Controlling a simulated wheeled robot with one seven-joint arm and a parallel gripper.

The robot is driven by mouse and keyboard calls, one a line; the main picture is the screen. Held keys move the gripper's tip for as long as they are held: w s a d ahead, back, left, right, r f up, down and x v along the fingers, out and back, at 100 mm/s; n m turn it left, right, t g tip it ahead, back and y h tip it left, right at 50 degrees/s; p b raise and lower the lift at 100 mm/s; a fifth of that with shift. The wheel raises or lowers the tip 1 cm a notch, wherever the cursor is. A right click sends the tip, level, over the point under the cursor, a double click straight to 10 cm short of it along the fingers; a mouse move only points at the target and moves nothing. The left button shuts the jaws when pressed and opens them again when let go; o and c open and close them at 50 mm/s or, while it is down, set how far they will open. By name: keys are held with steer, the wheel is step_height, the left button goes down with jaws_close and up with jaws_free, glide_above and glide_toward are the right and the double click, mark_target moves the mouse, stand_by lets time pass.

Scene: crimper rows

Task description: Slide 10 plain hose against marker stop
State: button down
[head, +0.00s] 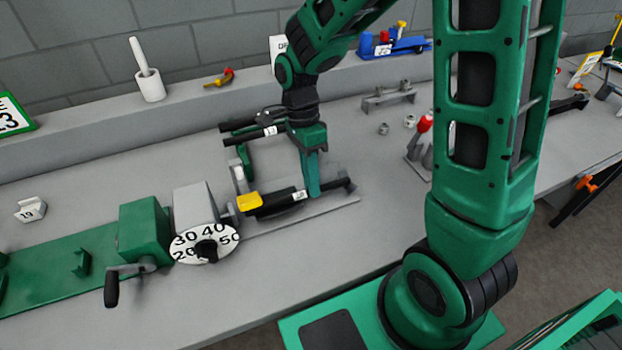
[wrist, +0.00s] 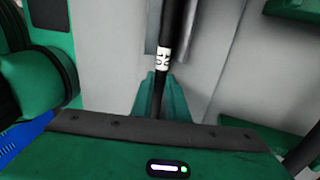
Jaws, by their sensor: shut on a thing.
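The black plain hose (head: 275,204) lies level along the bench front, with a white tag around it that seems to read 10. My gripper (head: 313,191) is shut on this hose just right of the tag. In the wrist view the hose (wrist: 174,22) runs up from between my green fingers (wrist: 160,97), with its tag just beyond them. A yellow block (head: 249,201), perhaps the marker stop, is at the hose's left end; I cannot tell whether they touch. A grey housing with a white numbered dial (head: 206,244) stands left of it.
Another black hose with a white tag (head: 270,130) lies on a rack behind. A green crimper block (head: 144,233) with a crank handle (head: 112,287) stands at the left. A red-topped item (head: 425,122) and small metal fittings (head: 384,129) are right of my gripper.

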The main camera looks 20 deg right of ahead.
steer(key=shift+a, duration=0.95)
steer(key=c, duration=1.6)
jaws_free()
steer(key=shift+c, duration=0.2)
steer(key=v, duration=1)
steer(key=shift+w+r, duration=0.15)
steer(key=shift+r, duration=0.2)
steer(key=s+d+r+n+t, duration=0.25)
steer(key=s+d+n, duration=0.5)
steer(key=d, duration=0.75)
steer(key=s+d+f+n+t, duration=0.1)
steer(key=s+d+n, duration=0.3)
steer(key=s, duration=0.9)
steer(key=d, duration=0.3)
